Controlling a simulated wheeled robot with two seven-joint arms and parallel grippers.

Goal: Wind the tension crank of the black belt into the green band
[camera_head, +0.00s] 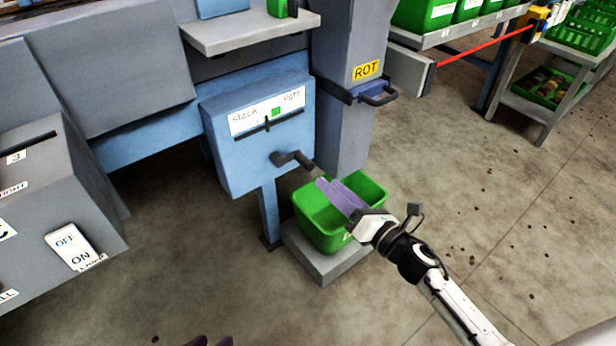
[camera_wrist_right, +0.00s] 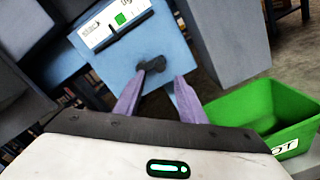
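The blue tension box (camera_head: 235,165) has a white scale (camera_head: 250,117) marked "slack" at its left end, with a green band (camera_head: 276,112). A dark pointer (camera_head: 267,124) in the slot stands a little left of the green band. The dark crank (camera_head: 285,158) sticks out of the box front and also shows in the right wrist view (camera_wrist_right: 152,65). My right gripper (camera_head: 328,187) is open, its purple fingers pointing at the crank handle; contact cannot be told. The black belt is not clearly seen.
A green bin (camera_head: 370,188) stands on a grey plinth (camera_head: 312,262) just below the crank and right gripper. A grey switch cabinet (camera_head: 50,195) is left.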

